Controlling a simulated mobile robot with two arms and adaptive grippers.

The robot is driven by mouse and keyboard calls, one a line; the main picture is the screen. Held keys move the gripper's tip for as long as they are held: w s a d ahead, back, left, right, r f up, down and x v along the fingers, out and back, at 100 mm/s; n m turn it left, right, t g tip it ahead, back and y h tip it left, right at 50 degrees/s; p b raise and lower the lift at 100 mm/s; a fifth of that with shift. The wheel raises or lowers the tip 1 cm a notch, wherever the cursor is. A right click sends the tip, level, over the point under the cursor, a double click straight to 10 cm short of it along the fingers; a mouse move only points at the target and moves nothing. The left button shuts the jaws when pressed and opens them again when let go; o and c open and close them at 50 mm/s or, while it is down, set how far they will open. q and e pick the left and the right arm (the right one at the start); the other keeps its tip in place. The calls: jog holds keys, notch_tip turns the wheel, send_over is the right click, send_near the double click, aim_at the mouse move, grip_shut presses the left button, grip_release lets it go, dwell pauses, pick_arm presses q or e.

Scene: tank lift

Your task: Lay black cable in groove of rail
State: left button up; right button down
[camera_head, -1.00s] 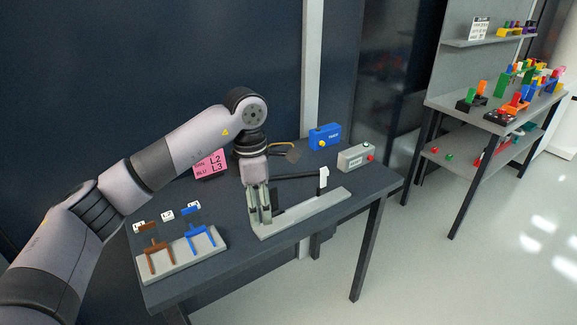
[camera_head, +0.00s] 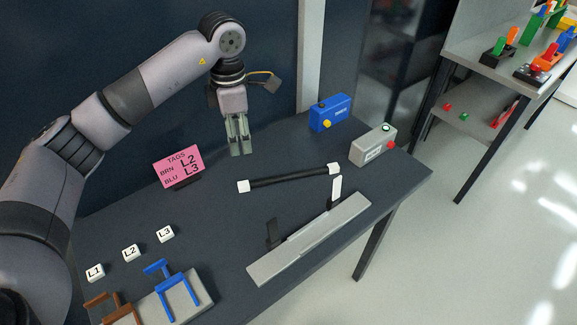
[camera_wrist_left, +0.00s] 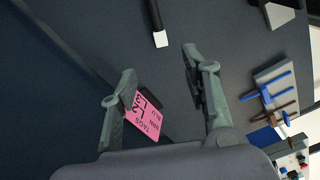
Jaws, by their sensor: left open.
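The black cable (camera_head: 288,178) is a straight dark length with white ends, behind the grey rail (camera_head: 310,240) and outside its groove. Its right end shows close to the white upright (camera_head: 336,190) on the rail; I cannot tell whether they touch. A black upright (camera_head: 273,233) stands near the rail's left part. My left gripper (camera_head: 240,150) is open and empty, pointing down behind the cable's left end. In the left wrist view, the open fingers (camera_wrist_left: 159,64) have a white cable end (camera_wrist_left: 160,39) beyond them. My right gripper is not in view.
A pink tag card (camera_head: 179,167) stands left of the gripper. White blocks L1, L2 and L3 (camera_head: 165,233) and a grey block with brown and blue forks (camera_head: 195,300) are at front left. A blue box (camera_head: 329,113) and a grey box (camera_head: 373,146) stand at back right.

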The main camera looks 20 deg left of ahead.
pick_arm(q)
jog(key=p, duration=0.2)
send_over(243, 184)
notch_tip(243, 184, down, 6)
jog(key=f, duration=0.4)
jog(key=shift+w+d+f, duration=0.15)
jog(key=shift+d+f, duration=0.05)
jog(key=shift+d, duration=0.1)
jog(key=f+p, duration=0.2)
jog(key=f, duration=0.2)
jog(key=shift+a+f+p, duration=0.35)
jog(key=shift+p, duration=0.05)
jog(key=shift+f, duration=0.35)
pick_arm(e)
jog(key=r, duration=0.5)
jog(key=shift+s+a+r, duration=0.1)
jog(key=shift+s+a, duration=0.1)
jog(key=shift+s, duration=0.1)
pick_arm(q)
jog(key=shift+c, duration=0.3)
jog(key=shift+c, duration=1.3)
grip_shut()
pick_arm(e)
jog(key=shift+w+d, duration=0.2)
pick_arm(q)
jog(key=shift+r, duration=0.1)
